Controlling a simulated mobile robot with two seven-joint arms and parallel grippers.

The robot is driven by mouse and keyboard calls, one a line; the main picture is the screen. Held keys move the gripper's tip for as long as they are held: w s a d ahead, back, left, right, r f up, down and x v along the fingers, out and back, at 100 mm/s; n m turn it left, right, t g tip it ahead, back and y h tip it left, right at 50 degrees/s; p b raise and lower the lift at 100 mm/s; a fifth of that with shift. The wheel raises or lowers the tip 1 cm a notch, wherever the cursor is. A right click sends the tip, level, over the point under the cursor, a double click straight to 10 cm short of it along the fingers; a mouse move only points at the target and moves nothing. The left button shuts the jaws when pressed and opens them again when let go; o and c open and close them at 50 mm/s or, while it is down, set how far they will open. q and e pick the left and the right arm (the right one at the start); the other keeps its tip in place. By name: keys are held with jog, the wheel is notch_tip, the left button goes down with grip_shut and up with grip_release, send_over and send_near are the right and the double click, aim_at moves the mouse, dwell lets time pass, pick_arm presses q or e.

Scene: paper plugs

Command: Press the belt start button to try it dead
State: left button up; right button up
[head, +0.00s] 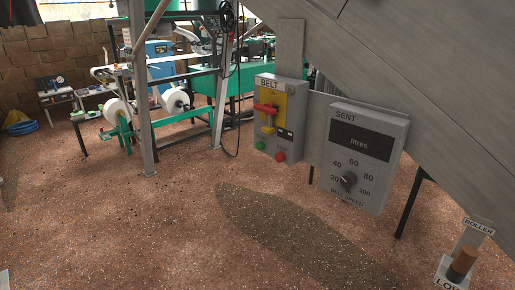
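The grey BELT control box (291,118) hangs at the centre right on a grey post. Low on its front are a green button (261,145) at the left and a red button (280,156) at the right. Above them a yellow plate (279,96) carries a red handle (265,108) lying roughly crosswise, with a yellow part (269,124) below it. A small dark label sits beside that part. Nothing covers the green button. Neither of my grippers is in view.
Right of the box is a grey SENT panel (393,162) with a dark "litres" display and BELT SPEED dial (348,180). A large grey sloping chute (420,60) overhangs the right. A ROLLER lever (463,262) stands lower right. The brown speckled floor (160,220) is open in front.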

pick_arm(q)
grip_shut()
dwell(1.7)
